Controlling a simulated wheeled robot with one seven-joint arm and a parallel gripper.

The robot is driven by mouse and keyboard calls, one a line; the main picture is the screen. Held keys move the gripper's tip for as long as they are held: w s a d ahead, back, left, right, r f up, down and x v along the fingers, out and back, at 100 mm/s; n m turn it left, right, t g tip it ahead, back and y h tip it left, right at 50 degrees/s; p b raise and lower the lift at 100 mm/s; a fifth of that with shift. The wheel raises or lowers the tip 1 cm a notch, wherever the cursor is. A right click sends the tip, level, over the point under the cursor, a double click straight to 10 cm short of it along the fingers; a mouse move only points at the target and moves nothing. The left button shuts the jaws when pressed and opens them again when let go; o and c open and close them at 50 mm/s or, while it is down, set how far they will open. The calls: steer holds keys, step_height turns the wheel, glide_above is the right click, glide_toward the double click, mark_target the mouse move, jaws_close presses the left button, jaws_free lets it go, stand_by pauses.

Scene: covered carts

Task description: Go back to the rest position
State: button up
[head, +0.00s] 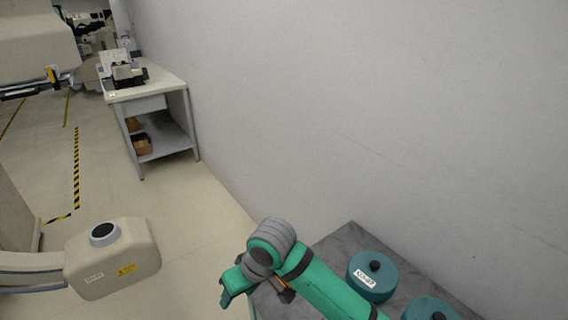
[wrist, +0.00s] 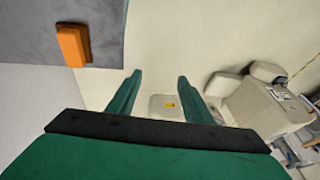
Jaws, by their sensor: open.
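My gripper (wrist: 159,82) shows in the wrist view with its two green fingers apart and nothing between them. In the head view my green and grey arm reaches up from the bottom edge and bends over the left part of a grey cart top (head: 334,243). The gripper end there is partly hidden by the arm's wrist.
An orange block (wrist: 73,45) lies near the edge of the grey surface in the wrist view, apart from my fingers. Two teal lidded pots (head: 373,277) (head: 431,309) stand on the cart top, beside the wall. A beige machine part (head: 112,262) is at left; a workbench (head: 150,92) stands farther back.

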steer(key=w+a+r+m+t+y, duration=0.1)
steer(key=a+r+m+t+y, duration=0.25)
steer(key=a, duration=0.45)
steer(key=w+a+r+m+t+y, duration=0.2)
steer(key=a+t+y, duration=0.3)
steer(key=a, duration=0.2)
steer(key=s+d+f+m+t+h, duration=0.6)
steer(key=s+d+f+m+h, duration=0.3)
steer(key=s+d+f, duration=0.65)
steer(key=s+d+n+h, duration=0.2)
steer(key=s+d, duration=0.3)
steer(key=s, duration=0.4)
steer(key=s+d+n+h, duration=0.1)
steer(key=s+d+n, duration=0.4)
steer(key=s, duration=0.5)
steer(key=shift+s+d+f+g+h, duration=0.2)
steer(key=shift+d+f+g+h, duration=0.1)
steer(key=shift+d+g+h, duration=0.05)
